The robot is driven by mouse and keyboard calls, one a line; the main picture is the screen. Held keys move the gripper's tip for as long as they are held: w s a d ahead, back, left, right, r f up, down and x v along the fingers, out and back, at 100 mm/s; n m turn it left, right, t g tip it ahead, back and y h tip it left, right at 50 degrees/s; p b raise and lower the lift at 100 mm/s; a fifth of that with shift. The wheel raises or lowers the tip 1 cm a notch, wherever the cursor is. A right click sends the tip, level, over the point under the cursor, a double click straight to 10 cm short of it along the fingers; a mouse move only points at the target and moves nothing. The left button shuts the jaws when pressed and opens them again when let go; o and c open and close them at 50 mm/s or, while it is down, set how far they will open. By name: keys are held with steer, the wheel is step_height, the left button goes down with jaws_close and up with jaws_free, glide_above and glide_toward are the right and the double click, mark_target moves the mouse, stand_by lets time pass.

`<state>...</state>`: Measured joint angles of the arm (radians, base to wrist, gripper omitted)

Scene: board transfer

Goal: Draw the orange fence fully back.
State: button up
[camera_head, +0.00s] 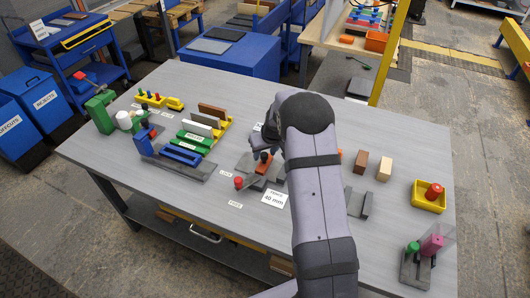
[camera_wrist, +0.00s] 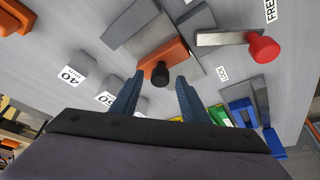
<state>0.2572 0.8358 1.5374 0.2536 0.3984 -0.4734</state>
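The orange fence (camera_wrist: 166,58) is a block with a black knob (camera_wrist: 160,75) on it, standing on a dark grey base (camera_wrist: 150,32). In the head view the fence (camera_head: 263,166) shows below my gripper, partly covered by it. My gripper (camera_wrist: 160,80) is open, its two fingertips apart on either side of the knob; I cannot tell whether they touch it. A grey lever (camera_wrist: 220,39) with a red ball end (camera_wrist: 263,48) lies beside the fence. The ball also shows in the head view (camera_head: 239,183), between the LOCK label (camera_head: 225,173) and the FREE label (camera_head: 235,205).
A "FENCE 40 mm" card (camera_head: 273,198) lies in front of the base. White-faced blocks marked with numbers (camera_wrist: 72,77) stand left in the wrist view. Left are blue (camera_head: 182,154) and green parts (camera_head: 194,139); right are wooden blocks (camera_head: 384,168) and a yellow tray (camera_head: 428,203).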

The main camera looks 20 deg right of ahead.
mark_target(260, 167)
jaws_close()
steer(key=shift+w+a, duration=1.05)
steer(key=shift+r, duration=0.1)
steer(key=shift+o, duration=0.2)
jaws_free()
steer(key=shift+a, duration=0.1)
steer(key=shift+r, duration=0.1)
steer(key=b+v, duration=0.2)
steer(key=v, duration=0.5)
steer(key=shift+b, duration=0.3)
